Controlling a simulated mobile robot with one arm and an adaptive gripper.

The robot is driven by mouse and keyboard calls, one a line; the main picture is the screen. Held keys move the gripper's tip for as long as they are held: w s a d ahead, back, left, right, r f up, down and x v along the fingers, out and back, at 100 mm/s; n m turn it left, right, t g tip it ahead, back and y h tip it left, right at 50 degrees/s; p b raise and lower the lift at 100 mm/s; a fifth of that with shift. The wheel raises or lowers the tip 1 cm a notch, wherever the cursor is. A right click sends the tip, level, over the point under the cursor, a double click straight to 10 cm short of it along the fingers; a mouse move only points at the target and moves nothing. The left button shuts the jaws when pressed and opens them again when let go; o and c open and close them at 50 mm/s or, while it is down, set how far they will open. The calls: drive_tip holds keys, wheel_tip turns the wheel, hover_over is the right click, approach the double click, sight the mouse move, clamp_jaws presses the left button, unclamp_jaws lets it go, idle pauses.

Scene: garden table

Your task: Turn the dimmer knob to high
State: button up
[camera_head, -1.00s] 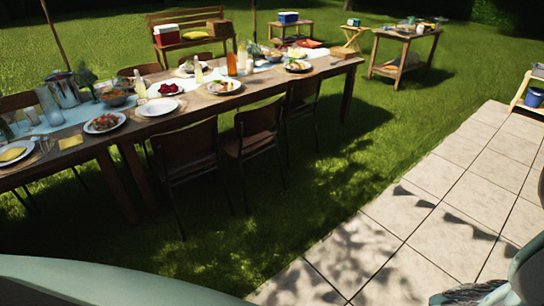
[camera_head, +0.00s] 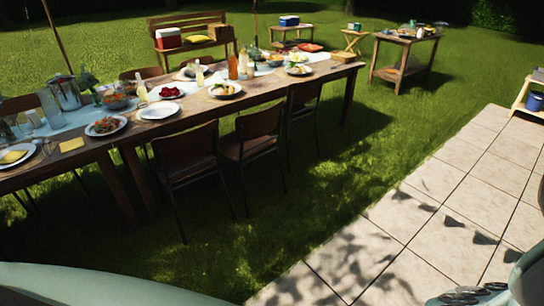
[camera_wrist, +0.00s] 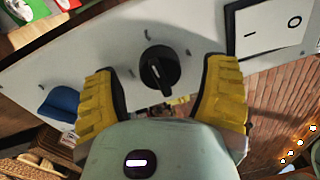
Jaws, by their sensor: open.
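The dimmer knob (camera_wrist: 160,70) is black and round with a raised grip bar. It sits on a pale panel (camera_wrist: 195,42) in the wrist view, with small dark tick marks around it. The bar runs nearly up and down in the picture, tilted slightly; which end is the pointer I cannot tell. My gripper (camera_wrist: 160,82) has yellow ribbed fingers spread wide, one on each side of the knob. Clear gaps show between both fingers and the knob, and nothing is held. The knob is not visible in the head view.
A rocker switch (camera_wrist: 272,24) is beside my right finger, and a blue object (camera_wrist: 61,103) lies left of the left finger. The head view shows a long laid table (camera_head: 185,112) with chairs, a bench (camera_head: 186,32), side tables, grass and a paved patio (camera_head: 430,238).

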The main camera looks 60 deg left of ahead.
drive_tip(key=a, duration=1.1)
drive_tip(key=shift+s+a+f, duration=0.15)
drive_tip(key=shift+s+f, duration=0.2)
drive_tip(key=shift+f, duration=0.05)
